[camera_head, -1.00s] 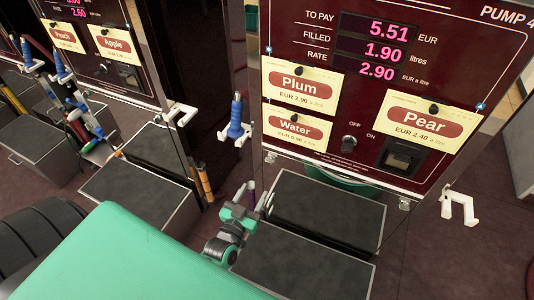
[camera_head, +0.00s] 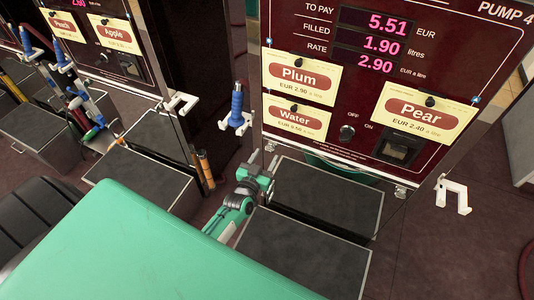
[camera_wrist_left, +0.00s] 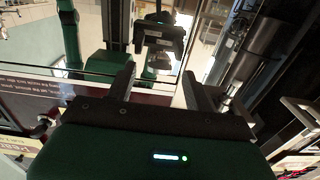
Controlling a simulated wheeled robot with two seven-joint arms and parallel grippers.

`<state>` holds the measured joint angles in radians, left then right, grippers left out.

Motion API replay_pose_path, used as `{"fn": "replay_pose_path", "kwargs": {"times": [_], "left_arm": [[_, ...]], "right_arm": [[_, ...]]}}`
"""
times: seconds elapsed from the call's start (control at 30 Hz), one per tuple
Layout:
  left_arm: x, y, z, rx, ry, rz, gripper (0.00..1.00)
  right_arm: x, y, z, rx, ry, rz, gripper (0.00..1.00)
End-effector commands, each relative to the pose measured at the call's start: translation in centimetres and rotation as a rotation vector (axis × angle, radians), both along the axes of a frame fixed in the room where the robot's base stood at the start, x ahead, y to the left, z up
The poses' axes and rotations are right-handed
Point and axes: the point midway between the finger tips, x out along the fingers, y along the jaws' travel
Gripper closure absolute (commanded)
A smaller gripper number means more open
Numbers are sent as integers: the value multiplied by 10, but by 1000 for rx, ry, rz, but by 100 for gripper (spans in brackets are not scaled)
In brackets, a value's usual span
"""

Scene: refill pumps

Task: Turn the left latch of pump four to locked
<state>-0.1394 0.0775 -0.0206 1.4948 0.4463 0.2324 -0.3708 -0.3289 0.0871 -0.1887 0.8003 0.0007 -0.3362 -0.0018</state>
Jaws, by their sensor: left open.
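Pump four (camera_head: 420,50) is the dark red pump at the right, with lit pink figures and Plum, Water and Pear cards. Its left latch (camera_head: 271,146) is a small pale metal piece at the lower left corner of the front panel; its exact turn is too small to tell. A similar right latch (camera_head: 400,190) sits at the lower right corner. My left gripper (camera_head: 265,168) is just below the left latch, apart from it as far as I can tell. In the wrist view its two dark fingers (camera_wrist_left: 160,88) are spread with nothing between them. My right gripper is not in view.
A blue-handled nozzle (camera_head: 237,108) hangs left of the panel, close above my gripper. A white hook (camera_head: 453,194) juts out at the right. Dark-topped boxes (camera_head: 325,200) stand below the pump. A neighbouring pump (camera_head: 108,62) stands at the left.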

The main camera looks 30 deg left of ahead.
Motion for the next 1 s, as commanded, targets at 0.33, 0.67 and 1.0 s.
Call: {"fn": "replay_pose_path", "kwargs": {"times": [0.33, 0.67, 1.0], "left_arm": [[22, 2, 0, 0, 0, 0, 47], [22, 2, 0, 0, 0, 0, 67], [22, 2, 0, -10, 0, 0, 92]], "right_arm": [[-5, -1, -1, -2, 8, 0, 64], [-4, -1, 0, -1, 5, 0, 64], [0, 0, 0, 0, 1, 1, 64]]}}
